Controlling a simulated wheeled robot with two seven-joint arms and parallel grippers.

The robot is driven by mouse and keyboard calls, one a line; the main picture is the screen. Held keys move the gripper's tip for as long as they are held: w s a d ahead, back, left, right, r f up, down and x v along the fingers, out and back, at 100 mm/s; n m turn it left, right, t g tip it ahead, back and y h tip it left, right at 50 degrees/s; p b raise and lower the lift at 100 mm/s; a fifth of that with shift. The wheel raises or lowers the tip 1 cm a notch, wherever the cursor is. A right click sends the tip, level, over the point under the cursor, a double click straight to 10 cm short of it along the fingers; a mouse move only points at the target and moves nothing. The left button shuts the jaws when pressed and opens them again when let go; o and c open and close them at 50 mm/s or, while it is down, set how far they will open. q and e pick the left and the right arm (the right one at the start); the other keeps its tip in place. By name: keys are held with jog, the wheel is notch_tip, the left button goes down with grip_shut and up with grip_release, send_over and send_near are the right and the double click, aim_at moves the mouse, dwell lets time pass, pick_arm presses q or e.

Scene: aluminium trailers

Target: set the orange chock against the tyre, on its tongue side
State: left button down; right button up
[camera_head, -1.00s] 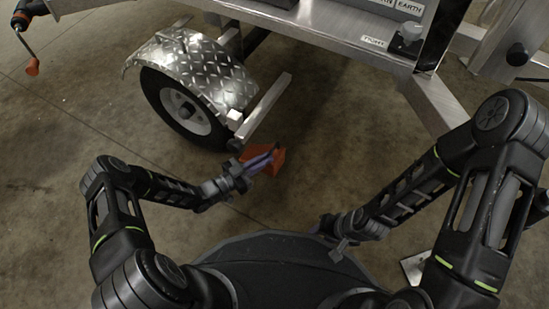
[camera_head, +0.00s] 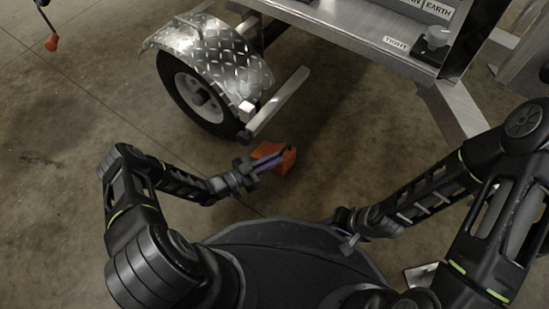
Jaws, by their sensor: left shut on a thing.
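The orange chock (camera_head: 286,163) is at the centre of the head view, just above or on the concrete floor; I cannot tell which. My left gripper (camera_head: 272,160) is shut on it from its left side. The tyre (camera_head: 176,92) stands under a chequer-plate mudguard, up and to the left of the chock. A clear gap separates the chock from the tyre. My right gripper (camera_head: 347,243) is low in the view, right of centre, away from the chock; its fingers are too unclear to tell their state.
The mudguard (camera_head: 208,52) covers the tyre's top. An orange-ended handle (camera_head: 51,42) hangs at upper left. Floor at left is clear.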

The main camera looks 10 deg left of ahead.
pick_arm(q)
jog(key=c, duration=1.5)
grip_release()
jog(key=shift+s+r, duration=0.1)
jog(key=v, duration=1.2)
